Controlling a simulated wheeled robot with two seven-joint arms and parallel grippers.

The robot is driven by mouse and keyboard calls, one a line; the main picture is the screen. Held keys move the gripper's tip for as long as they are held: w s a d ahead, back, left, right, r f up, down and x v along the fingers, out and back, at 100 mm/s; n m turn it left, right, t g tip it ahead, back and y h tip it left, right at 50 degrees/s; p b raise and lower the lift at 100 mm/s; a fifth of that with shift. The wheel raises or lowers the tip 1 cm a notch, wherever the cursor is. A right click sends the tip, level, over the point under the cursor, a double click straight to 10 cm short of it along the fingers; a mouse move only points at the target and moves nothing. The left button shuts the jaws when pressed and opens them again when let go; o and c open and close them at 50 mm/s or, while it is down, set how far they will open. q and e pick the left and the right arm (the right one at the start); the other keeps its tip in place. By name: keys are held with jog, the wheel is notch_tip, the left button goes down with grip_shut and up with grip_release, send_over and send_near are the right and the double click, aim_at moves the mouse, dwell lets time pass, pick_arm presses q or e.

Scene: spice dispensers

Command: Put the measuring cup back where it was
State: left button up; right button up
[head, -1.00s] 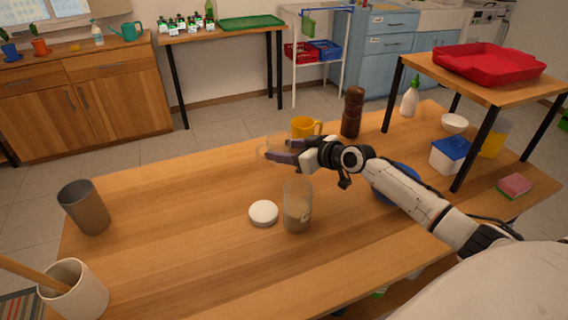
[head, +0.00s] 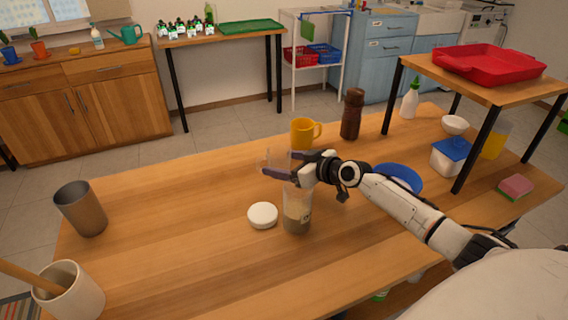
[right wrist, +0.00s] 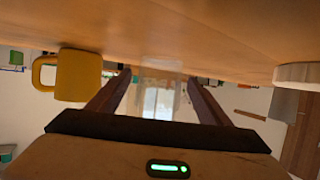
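The measuring cup (head: 265,159) is clear and hard to make out; it shows at the fingertips of my right gripper (head: 279,166). In the right wrist view, the cup (right wrist: 160,68) is a faint see-through shape between the two fingers of the right gripper (right wrist: 157,83), which stand apart with it between them. The gripper holds it above the table, just behind a clear jar (head: 297,217) of tan powder whose top the gripper partly hides. My left gripper is not in view.
A white round lid (head: 263,215) lies left of the jar. A yellow mug (head: 303,133) and a brown grinder (head: 352,115) stand behind the gripper. A blue plate (head: 398,176) lies behind my right arm. The left middle of the table (head: 175,215) is clear.

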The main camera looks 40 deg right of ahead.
jog(key=shift+r, duration=0.1)
jog(key=shift+s+r+p, duration=0.15)
jog(key=shift+p, duration=0.15)
jog(key=p+v, duration=0.1)
jog(key=v, duration=0.9)
jog(key=shift+s, duration=0.3)
jog(key=shift+s+d+r, duration=0.15)
jog(key=shift+s+r, duration=0.2)
jog(key=shift+s, duration=0.1)
